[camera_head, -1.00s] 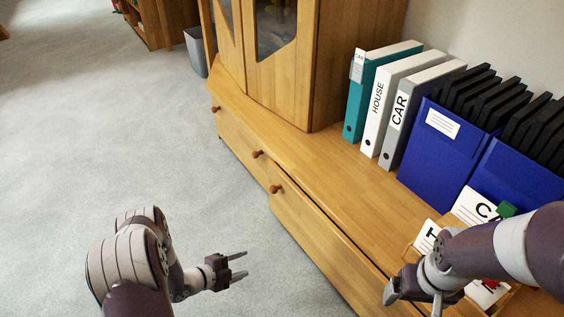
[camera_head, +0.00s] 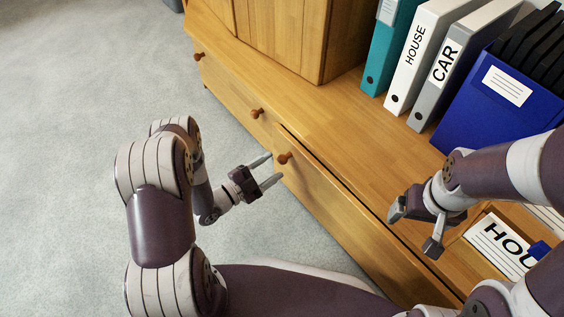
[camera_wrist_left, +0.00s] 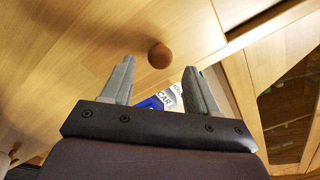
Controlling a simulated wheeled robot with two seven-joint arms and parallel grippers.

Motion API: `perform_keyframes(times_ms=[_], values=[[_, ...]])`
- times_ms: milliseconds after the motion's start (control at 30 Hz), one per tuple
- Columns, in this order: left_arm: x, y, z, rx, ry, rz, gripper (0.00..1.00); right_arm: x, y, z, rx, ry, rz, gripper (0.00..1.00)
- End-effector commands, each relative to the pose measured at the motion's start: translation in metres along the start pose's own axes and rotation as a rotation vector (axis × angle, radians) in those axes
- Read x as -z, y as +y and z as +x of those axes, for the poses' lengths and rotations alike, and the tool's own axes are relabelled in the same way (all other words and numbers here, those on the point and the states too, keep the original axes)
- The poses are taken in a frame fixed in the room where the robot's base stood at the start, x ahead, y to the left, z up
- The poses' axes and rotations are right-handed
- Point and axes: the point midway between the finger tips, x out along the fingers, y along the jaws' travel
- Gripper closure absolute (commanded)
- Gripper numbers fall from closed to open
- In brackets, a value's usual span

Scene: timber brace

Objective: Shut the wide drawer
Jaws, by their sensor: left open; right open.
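The wide drawer (camera_head: 345,220) is in the low wooden cabinet. Its front stands a little proud of the neighbouring drawer front, with a dark gap along its top edge. Its round brown knob (camera_head: 284,157) is near its left end. My left gripper (camera_head: 274,168) is open and empty, its fingertips close to the knob. In the left wrist view the knob (camera_wrist_left: 160,55) appears just beyond and between the open fingertips (camera_wrist_left: 160,75); contact is not visible. My right gripper (camera_head: 414,228) is open and empty above the cabinet top.
On the cabinet top (camera_head: 340,135) stand HOUSE and CAR binders (camera_head: 418,55) and a blue file box (camera_head: 498,95). A lettered card (camera_head: 502,245) lies near my right arm. A neighbouring drawer (camera_head: 225,95) looks flush. Carpet (camera_head: 80,110) at left is clear.

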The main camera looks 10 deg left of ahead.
Motion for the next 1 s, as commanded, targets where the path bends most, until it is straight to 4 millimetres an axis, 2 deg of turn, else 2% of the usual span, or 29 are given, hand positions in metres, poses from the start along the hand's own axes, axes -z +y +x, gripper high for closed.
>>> perform_keyframes(times_ms=[33,233,400,600,667,700,800,1000], values=[[-0.004,0.005,0.011,-0.004,0.003,0.001,0.41,-0.001,0.0,0.011,0.0,0.0,0.0,0.1],[-0.002,0.003,0.041,-0.002,-0.001,0.001,0.41,-0.003,0.0,0.022,0.0,0.0,0.0,0.1],[-0.001,0.0,0.049,-0.001,-0.002,-0.001,0.41,-0.003,0.0,0.024,0.0,0.0,0.0,0.1],[0.0,0.0,0.049,-0.001,-0.002,-0.001,0.41,-0.003,0.0,0.023,0.0,0.0,0.0,0.1],[0.0,0.0,0.049,-0.001,-0.002,-0.001,0.57,-0.003,0.0,0.023,0.0,0.0,0.0,0.1],[0.0,0.0,0.049,-0.001,-0.002,-0.001,0.7,-0.003,0.0,0.023,0.0,0.0,0.0,0.1],[0.0,0.0,0.049,-0.001,-0.002,-0.001,1.0,-0.003,0.0,0.023,0.0,0.0,0.0,0.1],[0.0,0.001,0.054,-0.004,0.0,0.0,1.0,-0.003,0.0,0.024,0.0,0.0,0.0,0.1]])
